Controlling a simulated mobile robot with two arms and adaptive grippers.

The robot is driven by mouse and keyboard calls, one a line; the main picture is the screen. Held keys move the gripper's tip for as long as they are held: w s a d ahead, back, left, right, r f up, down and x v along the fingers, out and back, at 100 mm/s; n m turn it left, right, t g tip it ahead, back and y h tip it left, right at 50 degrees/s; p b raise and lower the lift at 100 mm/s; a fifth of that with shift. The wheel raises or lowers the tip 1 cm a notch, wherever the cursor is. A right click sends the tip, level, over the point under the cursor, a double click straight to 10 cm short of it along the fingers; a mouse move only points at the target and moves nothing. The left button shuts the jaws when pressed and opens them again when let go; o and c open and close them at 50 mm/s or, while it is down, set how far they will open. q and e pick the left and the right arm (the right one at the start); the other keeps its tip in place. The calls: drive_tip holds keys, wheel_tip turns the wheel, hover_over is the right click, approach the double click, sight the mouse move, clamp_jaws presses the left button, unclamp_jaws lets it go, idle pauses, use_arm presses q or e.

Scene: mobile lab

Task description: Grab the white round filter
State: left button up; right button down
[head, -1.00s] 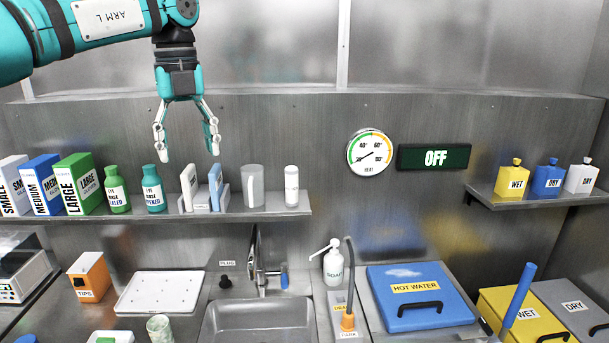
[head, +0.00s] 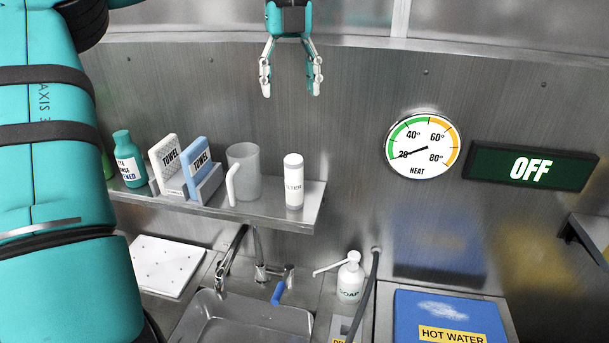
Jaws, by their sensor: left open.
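My left gripper (head: 290,92) hangs fingers down, open and empty. In the picture it is straight above the filter, with a clear gap between the fingertips and the filter's top. My right gripper is not in view.
A grey mug (head: 246,172) stands just left of the filter, its handle facing left. Towels (head: 200,168) in a holder and a teal bottle (head: 128,158) are further left. A sink (head: 240,320) and soap bottle (head: 350,278) are below.

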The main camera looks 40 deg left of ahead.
use_arm(q)
drive_tip(key=p, duration=0.1)
approach(294, 158)
drive_tip(key=shift+s+a+f, duration=0.1)
drive_tip(key=shift+s+a, duration=0.25)
drive_tip(key=f, duration=0.1)
drive_tip(key=f+p, duration=0.1)
drive_tip(key=f, duration=0.2)
drive_tip(key=shift+w+f+p, duration=0.2)
drive_tip(key=shift+w+p, duration=0.1)
drive_tip(key=shift+w, duration=0.05)
drive_tip(key=shift+f, duration=0.2)
drive_tip(key=f+p, duration=0.2)
drive_tip(key=f, duration=0.1)
drive_tip(key=f+p, duration=0.1)
drive_tip(key=shift+d+f, duration=0.15)
drive_tip(key=shift+d, duration=0.15)
drive_tip(key=shift+f, duration=0.35)
drive_tip(key=shift+r, duration=0.1)
drive_tip(key=c, duration=0.4)
clamp_jaws()
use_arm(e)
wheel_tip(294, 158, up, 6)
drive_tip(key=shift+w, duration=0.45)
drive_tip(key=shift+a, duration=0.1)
